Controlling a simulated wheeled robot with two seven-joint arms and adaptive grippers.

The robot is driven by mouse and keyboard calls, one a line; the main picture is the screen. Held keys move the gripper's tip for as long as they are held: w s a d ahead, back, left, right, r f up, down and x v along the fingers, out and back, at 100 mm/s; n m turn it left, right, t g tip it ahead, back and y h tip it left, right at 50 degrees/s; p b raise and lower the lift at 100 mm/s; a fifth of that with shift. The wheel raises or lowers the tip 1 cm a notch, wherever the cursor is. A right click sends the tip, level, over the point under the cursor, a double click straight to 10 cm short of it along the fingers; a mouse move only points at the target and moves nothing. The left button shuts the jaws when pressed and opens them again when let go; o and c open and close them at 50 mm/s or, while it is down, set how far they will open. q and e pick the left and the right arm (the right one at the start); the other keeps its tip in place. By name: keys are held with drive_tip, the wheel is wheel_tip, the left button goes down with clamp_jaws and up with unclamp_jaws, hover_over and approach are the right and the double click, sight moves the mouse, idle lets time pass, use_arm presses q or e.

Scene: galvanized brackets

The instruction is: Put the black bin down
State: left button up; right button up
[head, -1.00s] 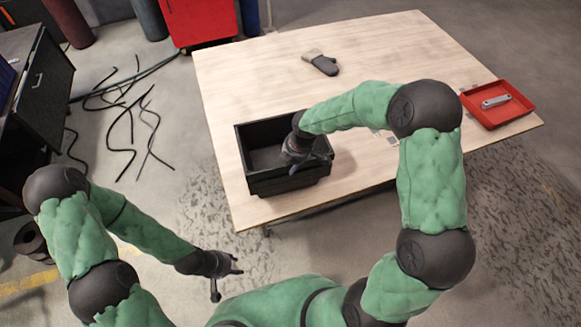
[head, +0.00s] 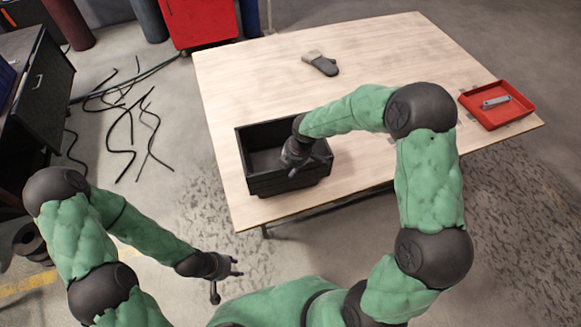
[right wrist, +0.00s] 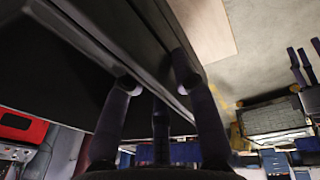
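The black bin (head: 252,181) stands upright on the left part of the wooden table (head: 245,72), near its front edge. It looks empty where its inside shows. My right gripper (head: 311,163) is at the bin's right side, with its fingers spread. In the right wrist view, the fingers of my right gripper (right wrist: 157,86) straddle the wall of the bin (right wrist: 75,50), with a gap between the fingertips. My arm hides part of the bin's right side. My left gripper (head: 239,267) is off the table, in front of it, open and empty.
A grey mitten (head: 321,64) lies at the table's back. A red tray (head: 515,114) with a metal bracket (head: 495,102) sits at the right edge. The table's middle is clear. Black cables (head: 125,130) lie on the floor at left.

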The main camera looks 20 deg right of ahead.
drive_tip(key=shift+o, duration=1.3)
drive_tip(key=shift+s+a+f, duration=0.1)
drive_tip(key=shift+s+f, duration=0.2)
drive_tip(key=shift+f, duration=0.2)
drive_tip(key=shift+w, duration=0.3)
drive_tip(key=shift+s+r, duration=0.1)
drive_tip(key=shift+r, duration=0.15)
drive_tip(key=shift+r+p, duration=0.35)
drive_tip(key=p+v, duration=0.2)
drive_tip(key=v, duration=1)
drive_tip(key=shift+r+p, duration=0.2)
drive_tip(key=shift+p, duration=0.1)
drive_tip(key=shift+f, duration=0.1)
